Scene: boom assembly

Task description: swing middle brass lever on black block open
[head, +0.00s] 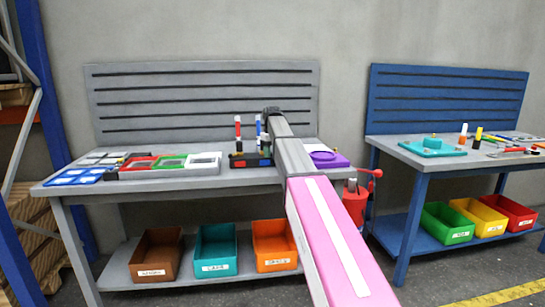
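A low black block (238,162) stands on the grey workbench, just left of my arm. It has small coloured patches on its front, and a small brass-coloured spot shows near its left top. The separate brass levers are too small to make out, so I cannot tell which is the middle one or how it stands. My arm reaches up from the lower right across the bench and covers the area right of the block. My gripper is not visible; the far end of the arm hides it.
Upright markers (238,132) stand at the block. Red, green and white trays (172,163) and blue frames (75,177) lie to the left. A purple fixture (328,159) is right of my arm. Bins (215,250) sit on the lower shelf. A blue bench (415,165) stands right.

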